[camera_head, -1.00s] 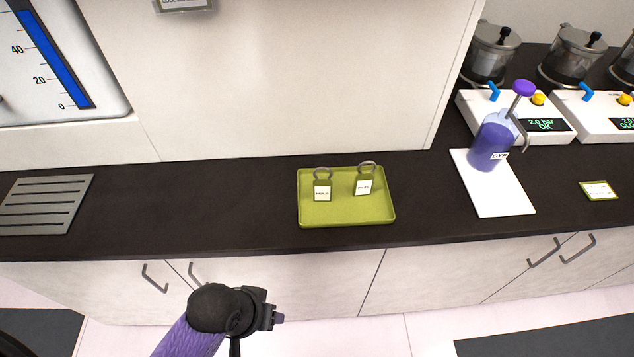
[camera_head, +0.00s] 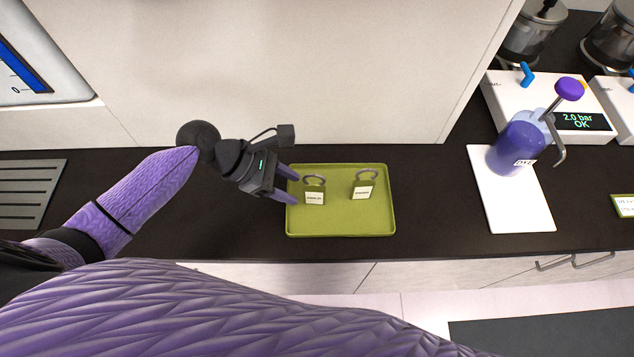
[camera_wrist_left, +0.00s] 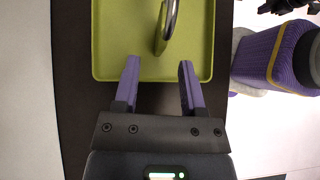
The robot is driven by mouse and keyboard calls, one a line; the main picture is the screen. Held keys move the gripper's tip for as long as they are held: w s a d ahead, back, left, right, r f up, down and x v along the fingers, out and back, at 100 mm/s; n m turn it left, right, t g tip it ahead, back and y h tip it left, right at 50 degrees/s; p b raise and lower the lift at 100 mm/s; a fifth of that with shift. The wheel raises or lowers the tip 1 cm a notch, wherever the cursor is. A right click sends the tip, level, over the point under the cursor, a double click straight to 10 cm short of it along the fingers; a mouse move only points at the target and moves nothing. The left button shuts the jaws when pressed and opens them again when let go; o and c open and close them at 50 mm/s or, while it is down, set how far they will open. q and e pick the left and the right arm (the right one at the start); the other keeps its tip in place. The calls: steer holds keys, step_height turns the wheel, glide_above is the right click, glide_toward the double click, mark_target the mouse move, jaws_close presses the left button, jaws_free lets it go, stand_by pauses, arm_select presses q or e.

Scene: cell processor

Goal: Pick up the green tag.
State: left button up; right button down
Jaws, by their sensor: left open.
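Two small tags with metal rings stand on a green tray (camera_head: 340,226): a left tag (camera_head: 315,197) and a right tag (camera_head: 362,190). Both have green bodies and white labels too small to read. My left gripper (camera_head: 296,187) is open at the tray's left edge, just left of the left tag, with nothing between its fingers. In the left wrist view, my left gripper's fingers (camera_wrist_left: 159,70) are spread at the tray's edge (camera_wrist_left: 105,72). A green tag with its ring (camera_wrist_left: 161,38) is just ahead, between the finger lines.
A purple dye bottle (camera_head: 520,142) stands on a white board (camera_head: 515,210) to the right, beside a white device (camera_head: 510,97). A slotted grey plate (camera_head: 28,190) lies at the far left. Dark countertop (camera_head: 430,200) is clear between tray and board.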

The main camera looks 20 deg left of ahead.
mark_target(313, 203)
arm_select(q)
steer(key=b+x, duration=0.1)
steer(key=x, duration=0.5)
steer(key=shift+r+b, duration=0.1)
steer(key=shift+b, duration=0.25)
steer(key=shift+c, duration=0.6)
jaws_close()
